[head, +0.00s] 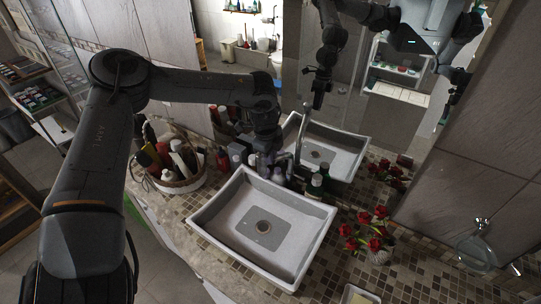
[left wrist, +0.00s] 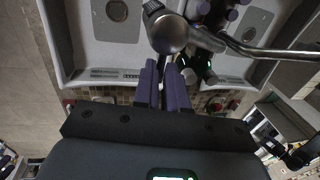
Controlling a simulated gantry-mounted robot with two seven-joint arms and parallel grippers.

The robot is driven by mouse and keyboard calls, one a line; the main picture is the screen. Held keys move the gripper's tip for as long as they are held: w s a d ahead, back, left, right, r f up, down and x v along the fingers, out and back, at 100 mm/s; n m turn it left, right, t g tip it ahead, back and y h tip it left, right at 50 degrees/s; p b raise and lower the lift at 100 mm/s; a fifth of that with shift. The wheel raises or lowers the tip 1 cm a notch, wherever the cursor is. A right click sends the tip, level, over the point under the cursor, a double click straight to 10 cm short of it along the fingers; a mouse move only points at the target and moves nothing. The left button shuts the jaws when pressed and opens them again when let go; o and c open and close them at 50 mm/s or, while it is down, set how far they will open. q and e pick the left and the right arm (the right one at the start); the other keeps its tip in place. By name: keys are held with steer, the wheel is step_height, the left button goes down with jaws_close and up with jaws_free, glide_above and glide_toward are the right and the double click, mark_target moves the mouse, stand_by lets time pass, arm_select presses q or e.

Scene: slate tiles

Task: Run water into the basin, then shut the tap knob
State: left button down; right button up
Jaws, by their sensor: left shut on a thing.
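The white rectangular basin (head: 265,262) sits on the counter, with a round drain in a grey patch on its floor. I cannot tell whether that patch is water, and no stream shows clearly. The chrome tap (head: 299,140) rises behind the basin's back edge; in the left wrist view the tap's rounded metal body (left wrist: 167,33) is just beyond my fingers. My left gripper (head: 269,163) reaches down at the back of the basin. In the left wrist view its fingers (left wrist: 164,84) are close together, shut on the tap knob, which they mostly hide. My right gripper is not directly in view.
A basket (head: 183,185) of toiletries stands left of the basin. Small bottles (head: 316,184) crowd the tap. Red flowers in a vase (head: 380,256) and a soap dish (head: 358,295) are on the right. A mirror behind reflects the basin and my body.

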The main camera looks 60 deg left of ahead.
arm_select(q)
steer(key=shift+s+m, duration=0.1)
steer(key=shift+m, duration=0.3)
steer(key=shift+s+a+m+h+b, duration=0.25)
steer(key=shift+s+m, duration=0.4)
steer(key=shift+m, duration=1.3)
steer(key=shift+s+m+h+b, duration=0.3)
steer(key=shift+s+m+h, duration=0.3)
steer(key=shift+m, duration=1.4)
steer(key=shift+s+a+m+h+b, duration=0.2)
steer(key=shift+s+m, duration=0.55)
steer(key=shift+m, duration=1.2)
steer(key=c, duration=1.2)
jaws_free()
